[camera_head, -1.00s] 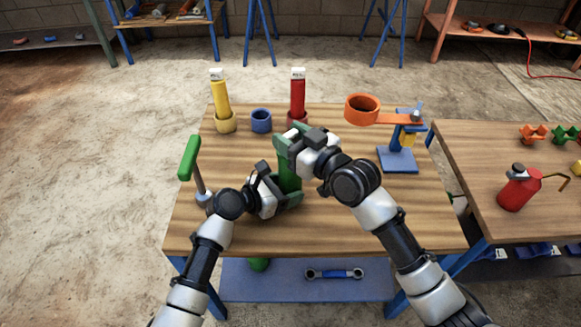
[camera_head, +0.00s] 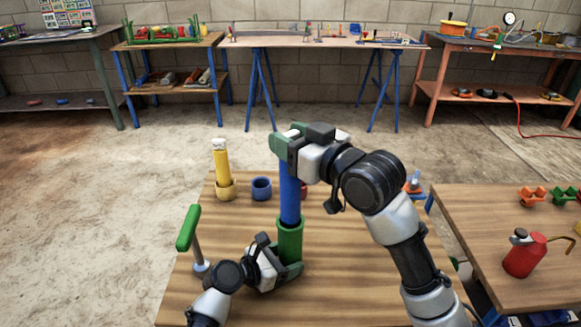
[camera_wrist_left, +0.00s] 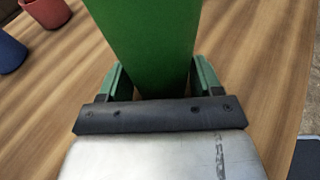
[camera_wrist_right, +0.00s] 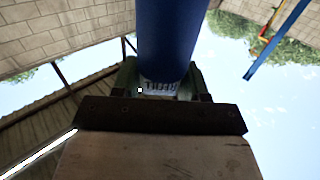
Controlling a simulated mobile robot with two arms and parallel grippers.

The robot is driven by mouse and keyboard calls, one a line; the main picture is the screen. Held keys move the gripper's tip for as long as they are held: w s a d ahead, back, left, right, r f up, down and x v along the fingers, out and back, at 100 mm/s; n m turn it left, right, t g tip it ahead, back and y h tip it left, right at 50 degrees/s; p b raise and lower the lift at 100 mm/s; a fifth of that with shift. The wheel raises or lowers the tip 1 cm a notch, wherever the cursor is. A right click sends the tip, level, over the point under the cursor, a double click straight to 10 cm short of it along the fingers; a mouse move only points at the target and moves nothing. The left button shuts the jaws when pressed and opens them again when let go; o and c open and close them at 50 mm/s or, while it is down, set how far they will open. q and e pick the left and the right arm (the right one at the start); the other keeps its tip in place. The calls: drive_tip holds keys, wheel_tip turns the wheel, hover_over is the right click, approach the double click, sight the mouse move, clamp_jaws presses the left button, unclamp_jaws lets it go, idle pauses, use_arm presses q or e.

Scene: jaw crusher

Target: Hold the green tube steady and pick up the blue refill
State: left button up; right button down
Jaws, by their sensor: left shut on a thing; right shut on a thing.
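The green tube (camera_head: 290,241) stands upright on the wooden table. My left gripper (camera_head: 284,270) is shut on it low down, and the left wrist view shows the green tube (camera_wrist_left: 145,45) between both fingers. The blue refill (camera_head: 290,200) is upright above the tube, its lower end at or inside the tube's mouth; I cannot tell which. My right gripper (camera_head: 288,145) is shut on the refill's top end. In the right wrist view the blue refill (camera_wrist_right: 167,40) has a white lettered end (camera_wrist_right: 160,88) between the fingers.
A yellow refill (camera_head: 222,165) stands in a yellow cup (camera_head: 226,191) at the back left, beside an empty blue cup (camera_head: 262,188). A green-handled lever (camera_head: 189,228) rises at the table's left edge. A red oil can (camera_head: 524,256) is on the right table.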

drive_tip(key=shift+r, duration=0.95)
use_arm(q)
drive_tip(key=o, duration=0.8)
